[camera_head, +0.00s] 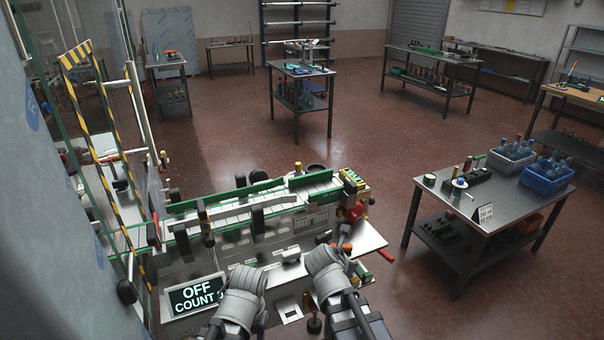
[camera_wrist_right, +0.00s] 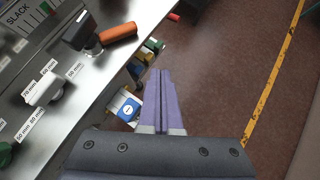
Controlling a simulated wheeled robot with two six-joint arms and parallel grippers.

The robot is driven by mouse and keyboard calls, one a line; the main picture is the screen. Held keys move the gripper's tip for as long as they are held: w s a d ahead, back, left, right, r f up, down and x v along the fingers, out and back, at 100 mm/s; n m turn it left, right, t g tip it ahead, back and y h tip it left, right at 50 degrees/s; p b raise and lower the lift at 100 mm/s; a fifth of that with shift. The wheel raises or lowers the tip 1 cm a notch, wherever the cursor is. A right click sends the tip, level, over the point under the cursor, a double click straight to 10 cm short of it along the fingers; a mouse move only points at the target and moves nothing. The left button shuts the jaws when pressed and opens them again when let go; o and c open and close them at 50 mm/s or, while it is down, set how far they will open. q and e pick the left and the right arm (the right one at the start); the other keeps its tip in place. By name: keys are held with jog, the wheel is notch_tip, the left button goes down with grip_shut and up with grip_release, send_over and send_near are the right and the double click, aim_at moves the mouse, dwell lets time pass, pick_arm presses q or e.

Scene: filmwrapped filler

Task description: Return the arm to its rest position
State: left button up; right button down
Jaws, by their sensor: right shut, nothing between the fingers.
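My right gripper (camera_wrist_right: 160,78) shows in the right wrist view with its two purple fingers shut together and nothing between them. It hangs beside the front edge of the machine, apart from the orange-handled lever (camera_wrist_right: 117,33). In the head view my right arm (camera_head: 328,268) reaches up from the bottom in front of the machine; its fingers cannot be made out there. My left arm (camera_head: 242,290) is bent just left of it, near the OFF COUNT display (camera_head: 196,295). Its fingers cannot be made out.
The machine (camera_head: 240,212) with green-edged rails stands close in front of both arms. White knobs (camera_wrist_right: 45,90) with millimetre labels sit on its panel. The red floor (camera_head: 395,150) between the tables is clear.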

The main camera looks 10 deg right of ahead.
jog(key=s+a+f+m+g+y, duration=0.2)
jog(key=s+a+m, duration=0.5)
jog(key=m, duration=0.4)
jog(key=s+a+f+m+g+y, duration=0.3)
jog(key=s+a+m, duration=0.5)
jog(key=m, duration=0.4)
jog(key=shift+s+a+f+m+g, duration=0.15)
jog(key=shift+a+f+m+g, duration=0.15)
jog(key=shift+a+f+g, duration=0.5)
jog(key=shift+d+r, duration=0.15)
jog(key=shift+r, duration=0.05)
